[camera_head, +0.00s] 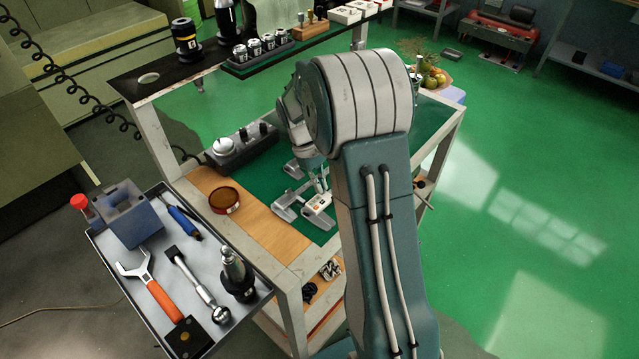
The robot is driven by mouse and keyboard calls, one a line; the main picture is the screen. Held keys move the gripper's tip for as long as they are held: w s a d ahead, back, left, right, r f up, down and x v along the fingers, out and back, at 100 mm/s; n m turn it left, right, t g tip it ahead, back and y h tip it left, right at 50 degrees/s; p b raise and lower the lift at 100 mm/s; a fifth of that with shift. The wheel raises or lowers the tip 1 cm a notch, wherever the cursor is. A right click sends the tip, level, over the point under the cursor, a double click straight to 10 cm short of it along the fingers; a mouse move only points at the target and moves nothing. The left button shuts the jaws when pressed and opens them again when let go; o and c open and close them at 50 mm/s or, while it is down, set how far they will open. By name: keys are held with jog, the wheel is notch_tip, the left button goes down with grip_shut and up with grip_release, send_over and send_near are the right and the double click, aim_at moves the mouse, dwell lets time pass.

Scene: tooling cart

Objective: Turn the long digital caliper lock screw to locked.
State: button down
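The long digital caliper (318,203) appears to lie on the green top of the cart. Its pale body with small dark and orange marks shows just below my gripper. Its lock screw is too small or hidden to make out, so its position cannot be told. My gripper (322,184) points down close above the caliper. Its fingertips are small and partly merged with the grey parts there. I cannot tell whether it touches the caliper or whether it is open. My own arm covers the area to the right.
Grey metal pieces (286,213) lie beside the caliper. A round brown tin (224,200) and a grey block with knobs (240,146) stand to the left. A side tray (122,262) carries a wrench and other tools. A raised shelf (140,79) runs behind.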

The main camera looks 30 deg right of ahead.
dwell(0.3)
jog(key=c, duration=0.8)
grip_release()
jog(key=shift+c, duration=0.2)
jog(key=v, duration=1.2)
jog(key=shift+a, duration=0.1)
